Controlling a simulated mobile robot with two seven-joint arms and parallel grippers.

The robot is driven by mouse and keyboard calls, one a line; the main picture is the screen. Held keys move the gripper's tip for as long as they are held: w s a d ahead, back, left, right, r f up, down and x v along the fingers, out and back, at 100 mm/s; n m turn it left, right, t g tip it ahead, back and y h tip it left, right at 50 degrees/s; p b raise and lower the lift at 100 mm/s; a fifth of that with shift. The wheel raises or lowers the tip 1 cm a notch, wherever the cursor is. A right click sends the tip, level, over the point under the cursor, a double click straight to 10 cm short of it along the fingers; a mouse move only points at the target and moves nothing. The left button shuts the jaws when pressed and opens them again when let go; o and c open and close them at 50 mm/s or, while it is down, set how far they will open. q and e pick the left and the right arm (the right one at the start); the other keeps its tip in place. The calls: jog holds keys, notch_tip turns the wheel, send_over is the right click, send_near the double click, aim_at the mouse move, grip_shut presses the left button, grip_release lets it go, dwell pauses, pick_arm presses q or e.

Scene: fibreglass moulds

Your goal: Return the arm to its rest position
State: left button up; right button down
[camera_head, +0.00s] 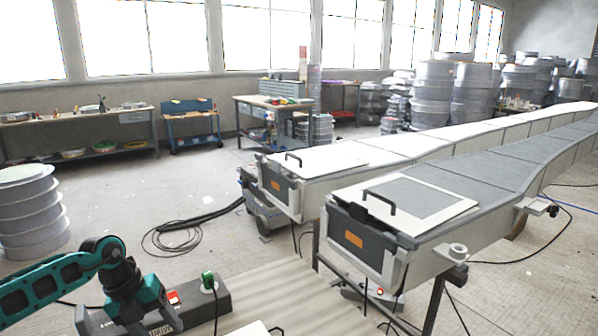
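My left arm comes in at the lower left, teal and black. Its gripper (158,327) points down at the bottom edge, close to a dark grey control box (212,300) with a red switch and a green knob. The fingertips are cut off or unclear, so I cannot tell whether the gripper is open or holds anything. My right arm and gripper are not in view.
Two long moulds run to the back right; the near one has a grey-and-white panel (420,200) with a black handle. A pale ribbed surface (300,295) lies below. Stacked drums (30,215) stand left. Cables (185,238) lie on the open floor.

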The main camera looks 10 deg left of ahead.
pick_arm(q)
jog(key=s+d+n+t+h, duration=0.1)
jog(key=d+n+t+h, duration=0.2)
jog(key=d, duration=0.6)
jog(key=s+d+r+n+t+h, duration=0.1)
jog(key=s+d+n+t+h, duration=0.1)
jog(key=d+h, duration=0.45)
jog(key=s+d+n+t+h, duration=0.1)
jog(key=d+n+t+h, duration=0.15)
jog(key=d, duration=0.75)
jog(key=s+a+f+n+t+y, duration=0.1)
jog(key=s+a+f+n+y, duration=0.3)
jog(key=n, duration=0.6)
jog(key=s+a+f+n+t+y, duration=0.1)
jog(key=s+a+f+n+y, duration=0.4)
jog(key=s+f+n+y, duration=0.4)
jog(key=shift+s+a+f+n, duration=0.2)
jog(key=shift+s+f+n, duration=0.3)
jog(key=shift+n, duration=0.55)
jog(key=shift+s+r+t, duration=0.1)
jog(key=shift+t, duration=0.15)
